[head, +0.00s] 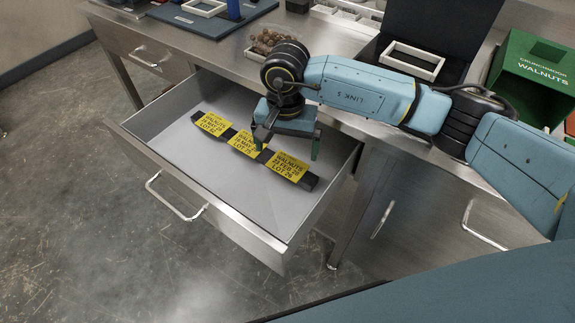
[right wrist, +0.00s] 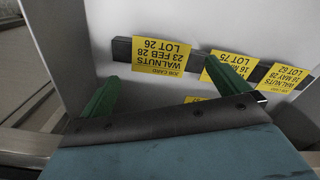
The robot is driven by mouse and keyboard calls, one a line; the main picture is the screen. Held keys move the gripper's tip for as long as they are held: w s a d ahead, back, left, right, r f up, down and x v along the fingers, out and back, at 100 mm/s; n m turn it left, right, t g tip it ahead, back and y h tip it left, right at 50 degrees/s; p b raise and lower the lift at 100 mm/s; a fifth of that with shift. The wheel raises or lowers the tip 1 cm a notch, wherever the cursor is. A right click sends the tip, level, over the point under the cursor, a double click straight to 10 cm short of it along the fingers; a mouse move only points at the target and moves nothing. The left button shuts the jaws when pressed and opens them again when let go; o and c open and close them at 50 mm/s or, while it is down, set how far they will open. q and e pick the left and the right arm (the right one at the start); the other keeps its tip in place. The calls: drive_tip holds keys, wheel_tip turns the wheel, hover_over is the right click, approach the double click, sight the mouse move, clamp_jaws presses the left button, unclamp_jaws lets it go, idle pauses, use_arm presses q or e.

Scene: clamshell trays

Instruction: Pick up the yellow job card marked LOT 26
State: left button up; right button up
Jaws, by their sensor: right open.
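The yellow job card marked LOT 26 (head: 286,168) is the rightmost of three cards on a dark strip (head: 310,182) inside the open drawer. In the right wrist view the LOT 26 card (right wrist: 160,50) appears upside down, beyond the gap between the green fingers. The LOT 75 card (right wrist: 228,66) and LOT 62 card (right wrist: 284,78) lie to its right there. My right gripper (head: 287,148) is open and empty over the drawer, close to the LOT 26 card and partly covering the middle card. My left gripper is not in view.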

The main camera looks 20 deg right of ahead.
sight(288, 166)
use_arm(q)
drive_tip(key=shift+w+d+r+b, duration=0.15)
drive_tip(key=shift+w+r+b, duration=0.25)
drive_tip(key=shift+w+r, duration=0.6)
use_arm(e)
drive_tip(key=f, duration=0.4)
drive_tip(key=shift+w+d+f, duration=0.15)
drive_tip(key=shift+d+f, duration=0.05)
drive_tip(key=shift+f, duration=0.2)
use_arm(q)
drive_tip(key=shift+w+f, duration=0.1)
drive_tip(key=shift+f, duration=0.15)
use_arm(e)
drive_tip(key=shift+f, duration=0.1)
drive_tip(key=c, duration=0.9)
